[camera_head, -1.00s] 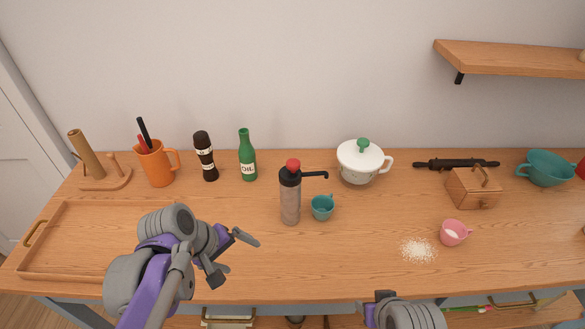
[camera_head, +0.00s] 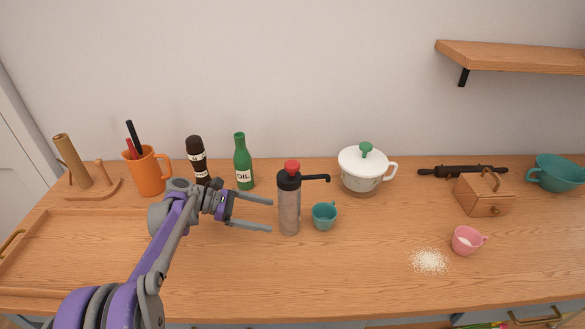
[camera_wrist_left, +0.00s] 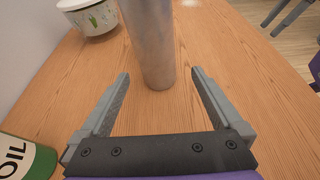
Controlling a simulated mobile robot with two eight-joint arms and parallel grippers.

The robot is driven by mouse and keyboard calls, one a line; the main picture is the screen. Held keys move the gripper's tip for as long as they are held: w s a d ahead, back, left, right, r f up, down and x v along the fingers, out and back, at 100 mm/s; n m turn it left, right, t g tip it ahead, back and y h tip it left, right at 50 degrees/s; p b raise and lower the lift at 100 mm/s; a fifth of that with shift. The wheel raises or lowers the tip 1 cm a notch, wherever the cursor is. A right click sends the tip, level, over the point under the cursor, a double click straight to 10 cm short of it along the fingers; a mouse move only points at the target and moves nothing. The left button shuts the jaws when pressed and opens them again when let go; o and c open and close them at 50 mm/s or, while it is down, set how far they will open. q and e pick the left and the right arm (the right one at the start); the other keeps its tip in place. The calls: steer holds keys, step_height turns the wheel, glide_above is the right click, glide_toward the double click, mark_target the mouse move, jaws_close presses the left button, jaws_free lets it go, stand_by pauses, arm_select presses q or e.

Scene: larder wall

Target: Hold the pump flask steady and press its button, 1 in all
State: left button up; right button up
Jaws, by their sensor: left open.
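The pump flask (camera_head: 289,208) stands upright on the counter, with a grey body, a black top and a black spout pointing right. Its red button (camera_head: 292,166) sits on top. My left gripper (camera_head: 271,216) is open just left of the flask, its two fingers pointing at the body. In the left wrist view the flask body (camera_wrist_left: 150,45) stands ahead, beyond the fingertips and roughly between their lines; its top is out of that view. A teal cup (camera_head: 324,216) stands just right of the flask under the spout.
A white lidded pot (camera_head: 364,171) is behind right. A pink cup (camera_head: 466,241) and spilled white grains (camera_head: 429,260) lie right. The front middle counter is clear.

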mark_target(299, 219)
arm_select(q)
steer(key=shift+w+a+f, duration=0.1)
steer(key=shift+w+f, duration=0.2)
steer(key=shift+f, duration=0.05)
steer(key=shift+w+h, duration=0.1)
steer(key=shift+h, duration=0.2)
steer(key=shift+b+x, duration=1)
steer(key=shift+x, duration=4.3)
arm_select(e)
steer(key=shift+s+d+f, duration=0.1)
steer(key=shift+d+f, duration=0.05)
steer(key=shift+f, duration=0.45)
steer(key=shift+s+d+f, duration=0.1)
steer(key=shift+d+f, duration=0.05)
steer(key=shift+f, duration=0.4)
arm_select(q)
steer(key=shift+r, duration=0.1)
steer(key=c, duration=0.9)
arm_select(e)
steer(key=shift+c, duration=0.2)
jaws_close()
